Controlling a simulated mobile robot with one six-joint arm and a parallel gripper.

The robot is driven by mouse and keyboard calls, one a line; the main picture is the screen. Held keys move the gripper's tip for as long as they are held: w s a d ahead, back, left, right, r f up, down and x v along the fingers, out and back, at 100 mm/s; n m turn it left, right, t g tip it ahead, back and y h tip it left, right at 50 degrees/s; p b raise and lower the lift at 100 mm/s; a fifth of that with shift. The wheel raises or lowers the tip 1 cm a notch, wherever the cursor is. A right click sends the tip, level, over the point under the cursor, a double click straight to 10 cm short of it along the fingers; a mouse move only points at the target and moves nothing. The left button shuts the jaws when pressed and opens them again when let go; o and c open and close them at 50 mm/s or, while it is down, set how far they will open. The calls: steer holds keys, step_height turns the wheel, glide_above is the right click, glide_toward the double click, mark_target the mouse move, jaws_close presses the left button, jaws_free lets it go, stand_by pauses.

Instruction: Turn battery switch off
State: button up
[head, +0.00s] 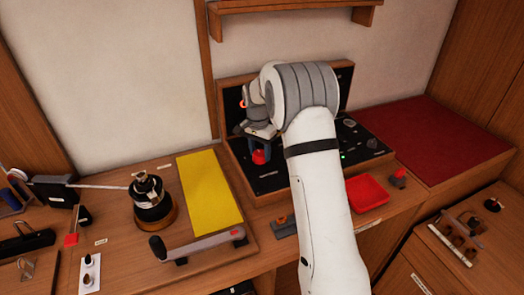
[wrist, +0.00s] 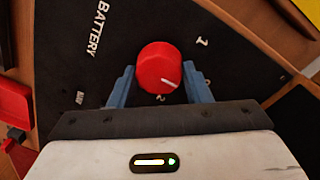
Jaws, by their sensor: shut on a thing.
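The battery switch is a round red knob (wrist: 156,66) on a black panel (wrist: 105,60) lettered BATTERY in the wrist view. A white pointer line on the knob points to the lower right of that view. The marks 1 and 2 show near the knob, and another mark at its right is partly hidden. My gripper (wrist: 160,86) has its blue fingers on either side of the knob and is shut on it. In the head view the red knob (head: 259,157) shows below my gripper (head: 260,143), on the sloped panel.
A red tray (head: 367,192) sits right of my arm, near a small grey and red switch (head: 398,178). A yellow mat (head: 208,192), a black and brass winch (head: 152,205) and a lever handle (head: 200,245) lie to the left. A shelf (head: 290,6) hangs above.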

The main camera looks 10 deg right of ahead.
mark_target(258, 151)
steer(key=shift+r, duration=0.1)
steer(key=o, duration=1)
steer(key=r, duration=0.7)
steer(key=shift+w+a+r+b, duration=0.2)
steer(key=shift+r+b, duration=0.1)
steer(key=shift+b, duration=0.1)
